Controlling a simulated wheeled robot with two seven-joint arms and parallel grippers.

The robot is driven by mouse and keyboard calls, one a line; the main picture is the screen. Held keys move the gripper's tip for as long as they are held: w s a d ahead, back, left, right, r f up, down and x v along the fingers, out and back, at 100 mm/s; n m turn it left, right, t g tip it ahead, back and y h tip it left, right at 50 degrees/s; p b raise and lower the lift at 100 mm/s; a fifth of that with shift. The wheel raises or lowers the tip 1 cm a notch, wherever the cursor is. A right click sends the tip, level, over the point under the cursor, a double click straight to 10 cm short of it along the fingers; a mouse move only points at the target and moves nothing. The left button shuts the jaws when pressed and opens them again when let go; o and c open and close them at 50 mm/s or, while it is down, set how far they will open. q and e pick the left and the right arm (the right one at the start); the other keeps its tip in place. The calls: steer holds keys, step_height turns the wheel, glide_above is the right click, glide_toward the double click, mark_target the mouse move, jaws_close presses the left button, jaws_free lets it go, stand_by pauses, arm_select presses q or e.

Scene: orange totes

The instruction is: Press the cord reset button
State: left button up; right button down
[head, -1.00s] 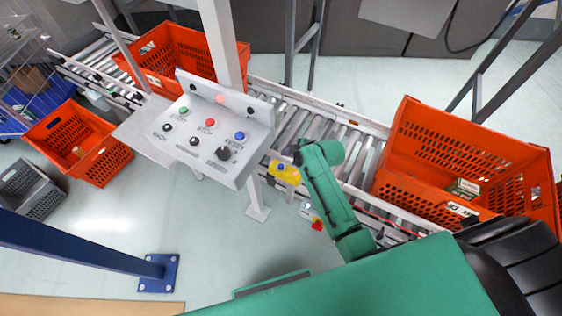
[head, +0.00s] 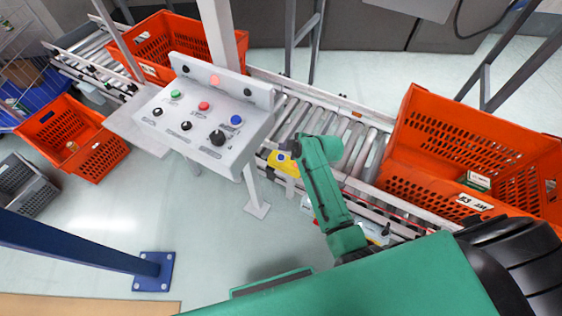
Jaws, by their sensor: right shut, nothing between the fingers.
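A grey control panel (head: 225,164) stands at upper left of centre on a white post. On its face are a green button (head: 176,95), a red button (head: 204,106), a blue button (head: 236,120) and several black knobs. The labels are too small to read, so I cannot tell which one is the cord reset. My right gripper (head: 297,150) is shut and empty, small and partly hidden at the end of the green arm. It appears to the right of the panel, apart from the blue button. My left gripper is not in view.
A roller conveyor (head: 300,115) runs behind the panel. Orange totes sit at its left end (head: 155,45) and right end (head: 430,140). Another orange tote (head: 97,155) and a grey crate (head: 30,190) stand at left. A yellow device (head: 283,163) is near my arm.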

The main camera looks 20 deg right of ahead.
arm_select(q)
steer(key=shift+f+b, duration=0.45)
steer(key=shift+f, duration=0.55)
arm_select(e)
steer(key=shift+f, duration=1.4)
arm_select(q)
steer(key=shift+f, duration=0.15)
arm_select(e)
steer(key=shift+f, duration=0.4)
arm_select(q)
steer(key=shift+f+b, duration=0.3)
steer(key=shift+b, duration=0.15)
arm_select(e)
steer(key=shift+f, duration=0.5)
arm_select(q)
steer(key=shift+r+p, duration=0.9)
arm_select(e)
steer(key=shift+r, duration=0.9)
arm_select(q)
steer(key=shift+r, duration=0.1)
arm_select(e)
steer(key=shift+r, duration=0.1)
arm_select(q)
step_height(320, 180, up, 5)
steer(key=p, duration=0.5)
arm_select(e)
step_height(320, 180, up, 5)
steer(key=shift+f, duration=0.1)
